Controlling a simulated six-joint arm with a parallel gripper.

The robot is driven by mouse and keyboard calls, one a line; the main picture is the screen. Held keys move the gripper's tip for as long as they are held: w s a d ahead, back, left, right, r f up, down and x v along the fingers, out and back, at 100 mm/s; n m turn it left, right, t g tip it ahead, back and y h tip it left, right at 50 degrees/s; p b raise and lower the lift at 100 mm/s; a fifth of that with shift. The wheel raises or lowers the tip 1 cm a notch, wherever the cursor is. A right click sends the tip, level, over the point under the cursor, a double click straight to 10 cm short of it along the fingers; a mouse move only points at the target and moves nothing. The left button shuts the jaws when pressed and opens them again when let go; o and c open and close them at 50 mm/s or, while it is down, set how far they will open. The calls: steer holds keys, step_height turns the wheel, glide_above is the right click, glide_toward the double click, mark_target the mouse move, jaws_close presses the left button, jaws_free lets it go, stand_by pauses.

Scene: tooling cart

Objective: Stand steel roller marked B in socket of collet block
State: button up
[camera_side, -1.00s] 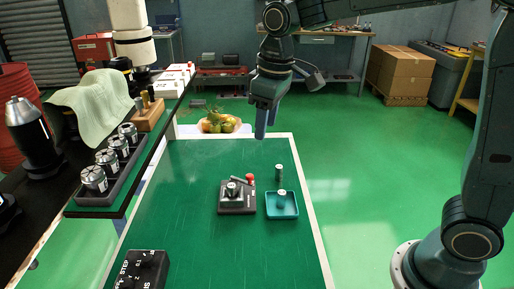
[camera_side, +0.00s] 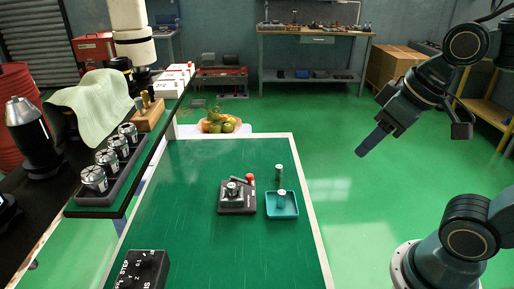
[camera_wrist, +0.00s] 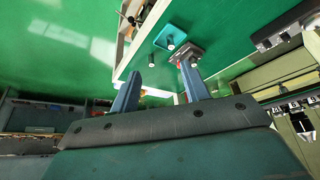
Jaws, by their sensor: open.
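Two small steel rollers show in the side view; their markings are too small to read. One roller (camera_side: 279,172) stands upright on the green mat behind the teal tray (camera_side: 283,213). The other roller (camera_side: 281,197) stands upright in the tray. The collet block (camera_side: 237,197) sits left of the tray, with a red-knobbed lever. Whether its socket is empty I cannot tell. My gripper (camera_side: 363,150) is open and empty, off the right side of the table and well above the floor. In the wrist view its two fingers (camera_wrist: 160,90) are spread apart, with the tray (camera_wrist: 170,38) beyond them.
A black box with lettering (camera_side: 143,270) stands at the table's front left. A dark rack of collets (camera_side: 110,172) and a black tool holder (camera_side: 32,130) stand on the left cart. The mat's middle is largely clear.

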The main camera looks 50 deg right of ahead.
steer(key=shift+s+d+f, duration=0.1)
steer(key=shift+s+f, duration=0.15)
steer(key=shift+s, duration=0.25)
steer(key=shift+s+d+f, duration=0.1)
steer(key=shift+s+f, duration=0.15)
steer(key=shift+s, duration=0.2)
